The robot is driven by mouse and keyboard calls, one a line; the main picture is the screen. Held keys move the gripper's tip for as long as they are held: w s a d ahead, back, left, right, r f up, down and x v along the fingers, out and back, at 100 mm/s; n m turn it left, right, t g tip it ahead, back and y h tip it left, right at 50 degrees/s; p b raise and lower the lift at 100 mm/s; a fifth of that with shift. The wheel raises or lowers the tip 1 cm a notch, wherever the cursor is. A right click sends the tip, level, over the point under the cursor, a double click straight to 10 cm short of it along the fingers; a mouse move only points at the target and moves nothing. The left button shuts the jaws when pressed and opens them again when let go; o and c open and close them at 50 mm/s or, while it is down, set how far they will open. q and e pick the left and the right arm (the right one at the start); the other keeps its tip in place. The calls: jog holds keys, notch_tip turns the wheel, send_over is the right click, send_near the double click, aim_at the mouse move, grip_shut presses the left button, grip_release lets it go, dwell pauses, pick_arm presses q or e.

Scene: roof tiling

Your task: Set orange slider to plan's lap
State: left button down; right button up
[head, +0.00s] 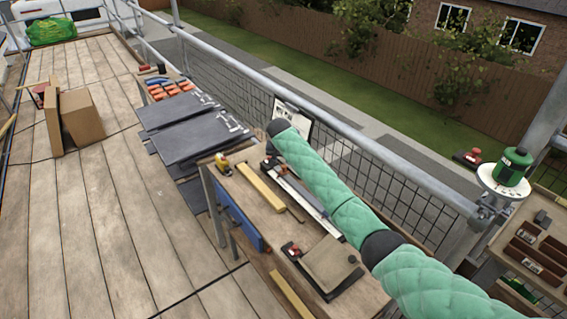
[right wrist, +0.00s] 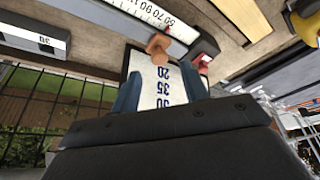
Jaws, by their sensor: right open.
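My right gripper (head: 278,128) shows as a dark end on my green-sleeved arm over the bench; its fingers are hidden in the head view. In the right wrist view its two blue-grey fingers (right wrist: 158,88) are apart. An orange-brown knob (right wrist: 158,45), which looks like the slider, stands just beyond the fingertips, beside a white scale (right wrist: 145,12) with a red mark. I cannot tell whether the fingers touch it. A white surface with printed numbers (right wrist: 162,88) shows between the fingers. A clipboard with a sheet (head: 297,118), perhaps the plan, leans at the rail. My left gripper is not in view.
The bench (head: 262,218) also holds a yellow bar (head: 260,187), a small yellow tool (head: 222,165) and a dark-framed board (head: 328,265). Dark slates (head: 200,138) lie beyond it. A metal rail runs along its far side. The plank floor (head: 110,210) at left is largely clear.

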aim_at(284, 166)
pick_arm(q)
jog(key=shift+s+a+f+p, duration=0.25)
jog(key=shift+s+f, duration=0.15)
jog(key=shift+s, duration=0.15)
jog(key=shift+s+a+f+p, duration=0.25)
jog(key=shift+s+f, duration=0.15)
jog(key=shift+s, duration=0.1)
pick_arm(e)
jog(key=shift+x, duration=2.05)
grip_shut()
